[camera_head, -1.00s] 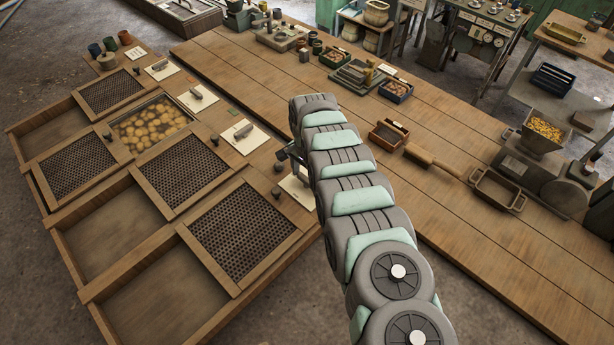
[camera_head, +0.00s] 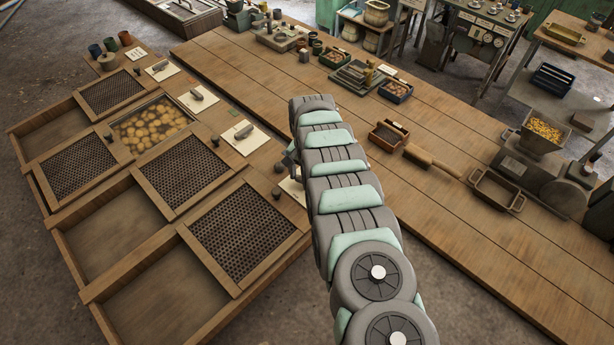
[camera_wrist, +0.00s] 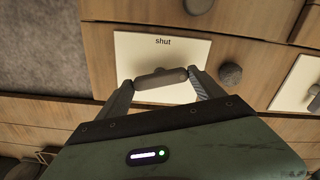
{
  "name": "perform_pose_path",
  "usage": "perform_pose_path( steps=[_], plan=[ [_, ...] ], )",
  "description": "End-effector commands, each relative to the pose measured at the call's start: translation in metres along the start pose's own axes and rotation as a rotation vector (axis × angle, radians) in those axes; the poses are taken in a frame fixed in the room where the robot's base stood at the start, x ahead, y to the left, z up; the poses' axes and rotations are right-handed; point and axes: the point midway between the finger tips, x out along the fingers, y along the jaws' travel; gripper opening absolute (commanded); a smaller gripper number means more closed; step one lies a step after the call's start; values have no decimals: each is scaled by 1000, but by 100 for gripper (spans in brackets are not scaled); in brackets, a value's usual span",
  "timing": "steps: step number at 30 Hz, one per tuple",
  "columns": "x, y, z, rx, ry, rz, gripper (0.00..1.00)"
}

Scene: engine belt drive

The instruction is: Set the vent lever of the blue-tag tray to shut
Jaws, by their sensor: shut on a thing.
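In the wrist view my gripper (camera_wrist: 161,79) is shut on a grey-brown vent lever (camera_wrist: 158,74), with one finger at each end of it. The lever lies crosswise over a white card (camera_wrist: 135,53) that reads "shut" along its upper edge. The rest of the card is partly hidden by my fingers and gripper body. In the head view this card (camera_head: 292,188) is the nearest in the row, at the right edge of the tray bench, and my arm covers most of it. I cannot make out a blue tag.
Other levers (camera_head: 243,132) sit on white cards (camera_head: 254,141) along the same edge. A round dark knob (camera_wrist: 230,75) stands just right of the held lever. Mesh-covered trays (camera_head: 245,230) lie to the left. A long workbench (camera_head: 450,225) with tools lies to the right.

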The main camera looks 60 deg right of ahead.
Motion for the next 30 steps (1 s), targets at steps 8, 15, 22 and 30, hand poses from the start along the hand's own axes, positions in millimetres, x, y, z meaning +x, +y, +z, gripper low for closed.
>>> perform_pose_path(
  steps=[8, 15, 22, 30],
  plan=[
    [1, -1, 0, -262, 0, 0, 37],
    [1, -1, 0, -490, 0, 0, 37],
    [1, 0, 0, -707, 0, -1, 37],
    [2, 0, 1, -956, 0, 0, 37]
  ],
)
